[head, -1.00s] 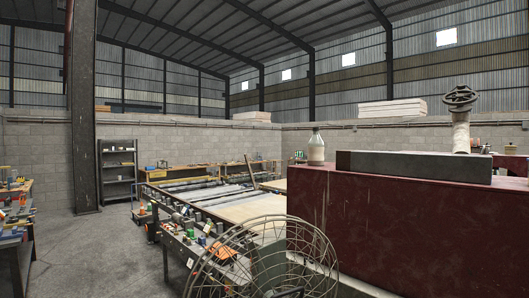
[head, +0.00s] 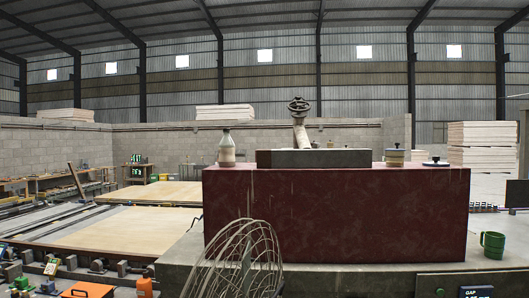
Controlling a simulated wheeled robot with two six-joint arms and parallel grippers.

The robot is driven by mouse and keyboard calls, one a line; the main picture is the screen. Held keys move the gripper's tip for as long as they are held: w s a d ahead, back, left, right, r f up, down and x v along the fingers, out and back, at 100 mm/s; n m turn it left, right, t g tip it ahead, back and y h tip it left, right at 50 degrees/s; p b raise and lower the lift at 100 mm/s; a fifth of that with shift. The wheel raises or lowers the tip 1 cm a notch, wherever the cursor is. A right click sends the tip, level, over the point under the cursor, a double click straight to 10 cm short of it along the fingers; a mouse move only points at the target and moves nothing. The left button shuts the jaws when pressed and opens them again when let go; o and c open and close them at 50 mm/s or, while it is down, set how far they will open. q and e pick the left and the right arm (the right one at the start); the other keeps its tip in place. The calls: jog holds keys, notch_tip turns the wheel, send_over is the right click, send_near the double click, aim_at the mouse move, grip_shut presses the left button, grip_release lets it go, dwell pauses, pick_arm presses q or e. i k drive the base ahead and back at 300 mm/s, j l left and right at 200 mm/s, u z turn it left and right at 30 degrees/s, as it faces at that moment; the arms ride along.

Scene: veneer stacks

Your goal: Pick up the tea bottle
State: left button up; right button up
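A pale bottle (head: 226,151) with a narrow neck and a light greenish top stands upright on the top left of a dark red block (head: 340,215). It is the only bottle I make out clearly, and I cannot tell whether it holds tea. A grey slab (head: 313,158) lies beside it to the right. Neither of my grippers shows in the head view.
A wire fan guard (head: 245,260) stands in front of the red block. A valve wheel (head: 299,105) on a pipe rises behind the slab. Small round containers (head: 395,156) stand on the right. A green mug (head: 492,244) stands on the grey ledge. Veneer stacks (head: 484,143) stand far right.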

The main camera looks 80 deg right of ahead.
aim_at(226, 147)
jog(key=i+l+z, duration=0.25)
jog(key=z, duration=0.2)
jog(key=i+l+z, duration=0.1)
jog(key=i+z, duration=0.85)
jog(key=i+j+z, duration=0.15)
jog(key=z, duration=0.3)
jog(key=i+j+z, duration=0.45)
jog(key=l, duration=0.1)
